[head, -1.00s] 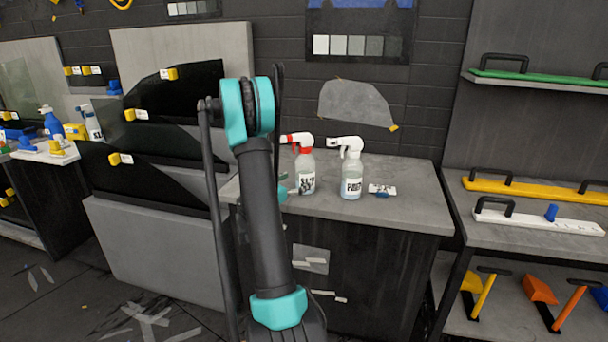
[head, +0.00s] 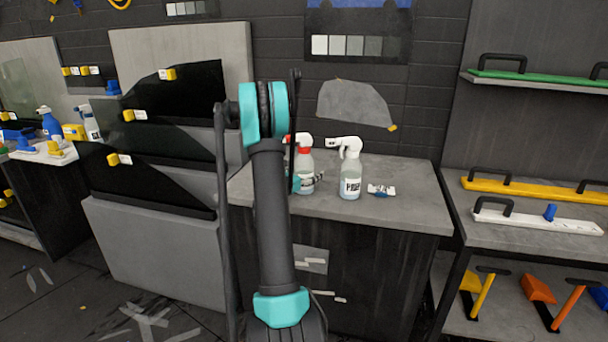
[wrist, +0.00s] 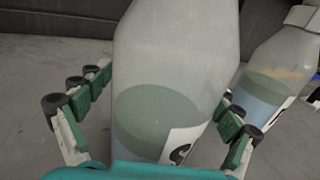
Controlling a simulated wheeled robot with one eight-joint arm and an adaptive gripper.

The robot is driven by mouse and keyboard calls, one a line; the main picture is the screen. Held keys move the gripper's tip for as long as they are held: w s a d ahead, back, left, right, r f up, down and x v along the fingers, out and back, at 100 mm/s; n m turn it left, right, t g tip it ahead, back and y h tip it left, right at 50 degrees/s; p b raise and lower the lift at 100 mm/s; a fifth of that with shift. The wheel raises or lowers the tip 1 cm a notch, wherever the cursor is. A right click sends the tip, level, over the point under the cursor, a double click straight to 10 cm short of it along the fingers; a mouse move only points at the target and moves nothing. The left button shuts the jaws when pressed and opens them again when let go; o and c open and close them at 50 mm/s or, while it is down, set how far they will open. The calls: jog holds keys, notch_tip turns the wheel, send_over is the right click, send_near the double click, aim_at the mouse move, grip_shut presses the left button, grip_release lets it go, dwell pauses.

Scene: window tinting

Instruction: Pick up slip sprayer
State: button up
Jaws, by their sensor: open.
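The slip sprayer (head: 305,162), a clear bottle with a red collar and white spray head, stands upright on the grey bench top. My arm partly hides it in the head view. In the wrist view a bottle (wrist: 175,50) with bluish-green liquid and a white label fills the middle; it appears to be this sprayer. My gripper (wrist: 165,88) is open, with one finger on each side of the bottle. There is a visible gap on the left; whether the right finger touches is unclear. In the head view the gripper is mostly hidden behind my arm.
A second sprayer (head: 350,178), all white on top, stands close to the right; it also shows in the wrist view (wrist: 272,75). A small white and blue item (head: 381,191) lies beside it. Dark panels (head: 180,110) lean at left. A rack (head: 535,215) stands at right.

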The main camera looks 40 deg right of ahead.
jog(key=c, duration=1.7)
jog(key=shift+r, duration=0.1)
jog(key=shift+c, duration=0.2)
notch_tip(320, 180, up, 20)
jog(key=shift+f, duration=0.1)
jog(key=shift+c, duration=0.3)
